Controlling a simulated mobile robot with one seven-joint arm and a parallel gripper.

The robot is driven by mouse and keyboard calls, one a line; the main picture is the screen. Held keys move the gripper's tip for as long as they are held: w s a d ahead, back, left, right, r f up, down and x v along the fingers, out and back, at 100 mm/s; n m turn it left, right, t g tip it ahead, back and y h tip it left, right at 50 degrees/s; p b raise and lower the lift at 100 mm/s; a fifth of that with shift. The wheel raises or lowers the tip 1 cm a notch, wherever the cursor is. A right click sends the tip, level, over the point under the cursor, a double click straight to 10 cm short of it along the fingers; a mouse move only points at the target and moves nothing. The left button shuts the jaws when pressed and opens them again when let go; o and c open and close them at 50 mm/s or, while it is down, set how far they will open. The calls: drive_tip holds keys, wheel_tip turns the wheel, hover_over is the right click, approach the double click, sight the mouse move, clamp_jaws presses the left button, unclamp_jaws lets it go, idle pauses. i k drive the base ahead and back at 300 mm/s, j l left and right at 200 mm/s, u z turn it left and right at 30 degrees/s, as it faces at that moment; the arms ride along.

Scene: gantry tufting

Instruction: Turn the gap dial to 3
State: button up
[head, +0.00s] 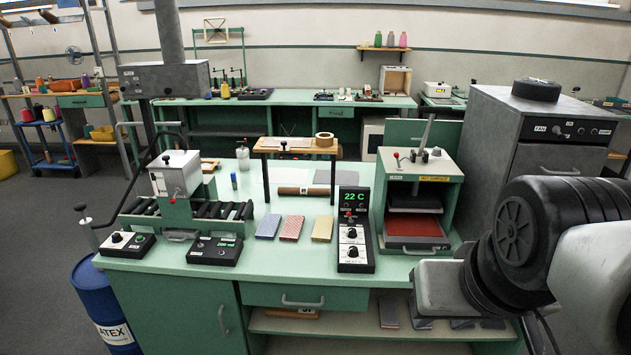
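Several dials show, and I cannot read which one is labelled gap. A small black box (127,244) with a round dial (117,238) stands at the bench's front left corner, beside the roller machine (180,190). A tall black control panel (356,230) near the middle has two dials, an upper one (352,233) and a lower one (352,252), on white scales, under a green "22 C" display. The dials' pointer settings are too small to read. My arm fills the lower right; my gripper is not in view.
Blue, red and yellow pads (290,228) lie mid-bench. A press (420,195) stands at right, a grey oven cabinet (535,140) beyond it. A blue drum (103,305) stands by the left bench end.

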sight(116, 238)
drive_tip(key=u, duration=1.4)
drive_tip(key=i+j+z, duration=0.1)
drive_tip(key=z, duration=0.3)
drive_tip(key=i+j+z, duration=0.1)
drive_tip(key=z, duration=0.25)
drive_tip(key=i+j+z, duration=0.15)
drive_tip(key=j, duration=0.2)
drive_tip(key=i+j+z, duration=0.15)
drive_tip(key=j, duration=0.25)
drive_tip(key=i+j+z, duration=0.15)
drive_tip(key=j, duration=0.25)
drive_tip(key=i+j, duration=0.1)
drive_tip(key=j, duration=0.45)
drive_tip(key=i+j+z, duration=0.1)
drive_tip(key=j, duration=0.45)
drive_tip(key=i+j, duration=0.15)
drive_tip(key=j, duration=0.4)
drive_tip(key=i+j+z, duration=0.1)
drive_tip(key=j, duration=0.45)
